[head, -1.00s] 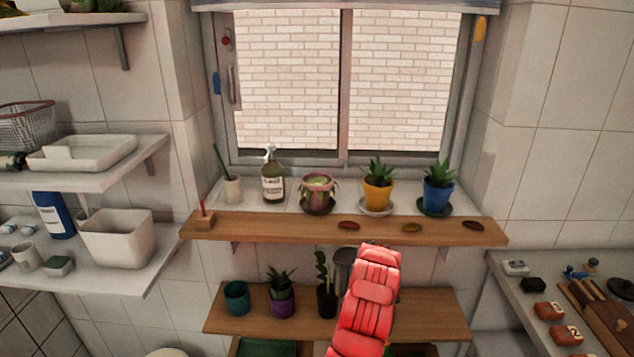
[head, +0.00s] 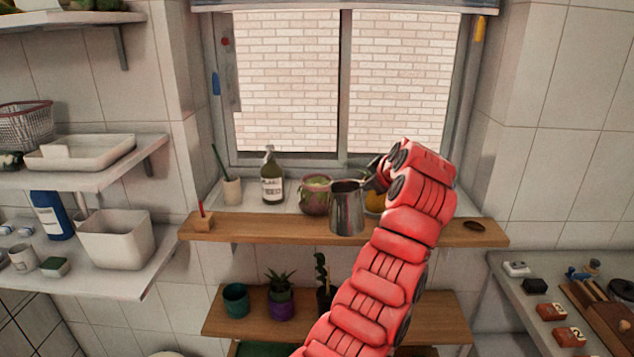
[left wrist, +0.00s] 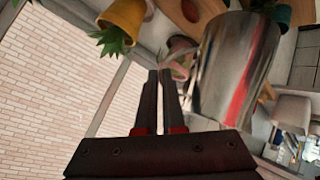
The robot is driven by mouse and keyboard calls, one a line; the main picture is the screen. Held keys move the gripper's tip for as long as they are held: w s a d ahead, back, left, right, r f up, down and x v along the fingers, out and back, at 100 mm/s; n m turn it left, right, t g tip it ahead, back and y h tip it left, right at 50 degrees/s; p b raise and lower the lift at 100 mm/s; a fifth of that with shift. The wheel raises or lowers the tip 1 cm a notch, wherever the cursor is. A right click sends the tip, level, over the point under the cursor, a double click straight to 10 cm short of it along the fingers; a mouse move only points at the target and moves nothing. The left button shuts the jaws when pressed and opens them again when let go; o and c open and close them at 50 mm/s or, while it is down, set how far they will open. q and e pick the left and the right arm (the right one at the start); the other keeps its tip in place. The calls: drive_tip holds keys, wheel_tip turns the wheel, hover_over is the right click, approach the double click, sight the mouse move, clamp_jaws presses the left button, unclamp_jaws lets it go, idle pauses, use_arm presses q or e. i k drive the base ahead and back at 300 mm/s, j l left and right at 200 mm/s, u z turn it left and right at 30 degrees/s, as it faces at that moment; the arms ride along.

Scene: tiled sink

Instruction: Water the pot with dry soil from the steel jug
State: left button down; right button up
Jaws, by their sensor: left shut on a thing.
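The steel jug (head: 347,210) hangs upright in front of the window ledge, held by my left gripper (head: 377,177), which is shut on its handle side. In the left wrist view the jug (left wrist: 235,70) is just right of the closed fingers (left wrist: 160,76). The mauve pot (head: 315,199), with a pale, low plant, stands on the sill just left of and behind the jug. The yellow pot (head: 375,201) is mostly hidden behind my gripper and jug; it shows in the wrist view (left wrist: 127,15). The blue pot is hidden behind my arm. I cannot tell how dry each soil is.
A spray bottle (head: 272,178) and a white cup (head: 232,190) stand left on the sill. The wooden ledge (head: 270,228) carries a red-stick block (head: 203,218) and a dark oval piece (head: 473,226). The lower shelf (head: 240,324) holds several small pots.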

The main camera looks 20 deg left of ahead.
sight(316, 189)
drive_tip(key=i+j, duration=0.2)
drive_tip(key=i, duration=0.3)
drive_tip(key=i+j, duration=0.2)
drive_tip(key=i, duration=0.25)
